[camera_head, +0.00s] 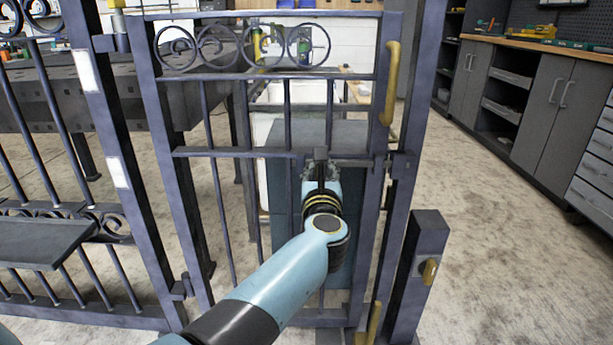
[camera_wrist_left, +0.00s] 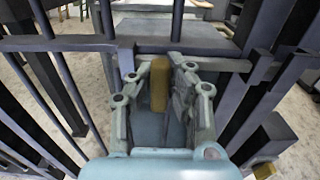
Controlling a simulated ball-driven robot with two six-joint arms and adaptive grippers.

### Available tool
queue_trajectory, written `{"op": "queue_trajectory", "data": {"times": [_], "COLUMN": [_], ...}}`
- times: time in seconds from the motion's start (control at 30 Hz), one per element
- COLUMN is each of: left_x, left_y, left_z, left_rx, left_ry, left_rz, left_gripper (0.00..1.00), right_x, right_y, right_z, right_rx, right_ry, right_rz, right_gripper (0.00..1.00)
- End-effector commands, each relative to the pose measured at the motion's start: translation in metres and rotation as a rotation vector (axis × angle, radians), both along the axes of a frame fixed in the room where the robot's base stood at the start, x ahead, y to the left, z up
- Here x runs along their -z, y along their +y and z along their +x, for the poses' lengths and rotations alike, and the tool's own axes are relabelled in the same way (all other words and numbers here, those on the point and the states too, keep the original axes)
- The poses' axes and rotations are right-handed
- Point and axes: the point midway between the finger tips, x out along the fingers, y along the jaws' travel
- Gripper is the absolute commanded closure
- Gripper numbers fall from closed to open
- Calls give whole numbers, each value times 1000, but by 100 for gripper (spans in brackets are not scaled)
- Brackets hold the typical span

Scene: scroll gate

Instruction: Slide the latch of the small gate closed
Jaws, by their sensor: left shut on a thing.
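The small dark metal gate (camera_head: 265,153) stands upright in the middle of the head view, with scrolls along its top. Its latch bar (camera_head: 353,162) lies level at mid height near the gate's right upright. My left gripper (camera_head: 320,168) is at the latch, in front of the gate. In the left wrist view a brass latch knob (camera_wrist_left: 159,84) sits between my left fingers (camera_wrist_left: 160,80), and they are shut on it. In the head view my arm hides the knob. I cannot tell how far the bar reaches into the post. My right gripper is out of view.
A brass handle (camera_head: 390,83) is on the gate's upper right. A short post (camera_head: 420,270) with a brass knob (camera_head: 430,271) stands right of the gate. A fixed fence (camera_head: 125,170) is at left. Cabinets (camera_head: 548,105) line the right; floor between is clear.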

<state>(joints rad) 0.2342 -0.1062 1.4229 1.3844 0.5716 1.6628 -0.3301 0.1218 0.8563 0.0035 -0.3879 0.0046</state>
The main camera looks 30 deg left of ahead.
Motion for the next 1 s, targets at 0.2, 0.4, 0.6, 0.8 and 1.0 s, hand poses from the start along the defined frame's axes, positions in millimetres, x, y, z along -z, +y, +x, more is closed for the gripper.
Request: {"op": "queue_trajectory", "data": {"times": [0.2, 0.4, 0.6, 0.8, 1.0], "left_x": [0, 0, 0, -15, -55], "left_y": [-3, -2, -2, -1, -2], "left_z": [1, 1, 1, 1, 1], "left_rx": [9, 7, 5, 4, 6], "left_ry": [0, 0, 0, -4, -6], "left_rz": [-5, -5, -4, -6, -6], "left_gripper": [85, 60, 60, 60, 60], "right_x": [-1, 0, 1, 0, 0], "right_y": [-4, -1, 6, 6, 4], "right_z": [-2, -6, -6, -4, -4], "right_rx": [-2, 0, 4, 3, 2], "right_ry": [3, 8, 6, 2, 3], "right_rz": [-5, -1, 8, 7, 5], "right_gripper": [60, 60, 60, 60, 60]}}
